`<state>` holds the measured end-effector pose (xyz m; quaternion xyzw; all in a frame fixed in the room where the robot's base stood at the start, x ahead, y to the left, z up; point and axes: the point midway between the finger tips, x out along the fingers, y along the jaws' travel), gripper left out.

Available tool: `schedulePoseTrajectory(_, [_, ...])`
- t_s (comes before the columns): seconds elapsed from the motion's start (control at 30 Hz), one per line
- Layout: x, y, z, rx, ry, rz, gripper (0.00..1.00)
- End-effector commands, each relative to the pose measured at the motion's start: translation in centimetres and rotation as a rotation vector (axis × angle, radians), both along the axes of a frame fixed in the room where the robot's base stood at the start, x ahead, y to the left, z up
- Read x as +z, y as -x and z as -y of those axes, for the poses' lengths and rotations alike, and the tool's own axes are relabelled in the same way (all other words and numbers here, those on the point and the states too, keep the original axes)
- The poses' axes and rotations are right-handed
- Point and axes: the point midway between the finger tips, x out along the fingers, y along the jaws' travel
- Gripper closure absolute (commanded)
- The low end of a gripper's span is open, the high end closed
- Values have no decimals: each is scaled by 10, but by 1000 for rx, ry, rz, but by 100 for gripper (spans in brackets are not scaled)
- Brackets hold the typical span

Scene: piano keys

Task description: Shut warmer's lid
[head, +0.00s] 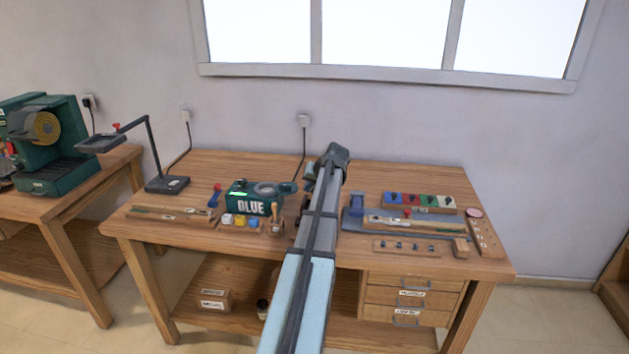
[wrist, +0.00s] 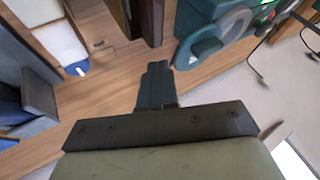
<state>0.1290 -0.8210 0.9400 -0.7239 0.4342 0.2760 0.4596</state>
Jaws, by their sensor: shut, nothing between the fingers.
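The glue warmer is a dark green box (head: 245,207) marked GLUE, left of centre on the bench, with a round grey part on top. A dark teal rounded piece (head: 289,188) sticks out at its right end and looks like the lid, though I cannot tell its exact angle. In the wrist view the warmer (wrist: 202,10) is at upper right, with a grey ring and the teal rounded piece (wrist: 206,47) facing my gripper. My gripper (wrist: 157,68) is shut and empty, to the left of that piece with a visible gap. In the head view my arm partly hides the fingers.
Coloured small blocks (head: 240,221) stand in front of the warmer. A lamp-like stand (head: 167,184) is at the bench's left. Block trays (head: 418,203) and a blue holder (head: 356,205) lie right of my arm.

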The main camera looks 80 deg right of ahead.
Motion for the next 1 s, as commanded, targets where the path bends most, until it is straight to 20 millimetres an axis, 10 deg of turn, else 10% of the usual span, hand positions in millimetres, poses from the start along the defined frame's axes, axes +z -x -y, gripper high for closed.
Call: schedulePoseTrajectory(1.0, [-2, -65, 1, 2, 1, 0, 100])
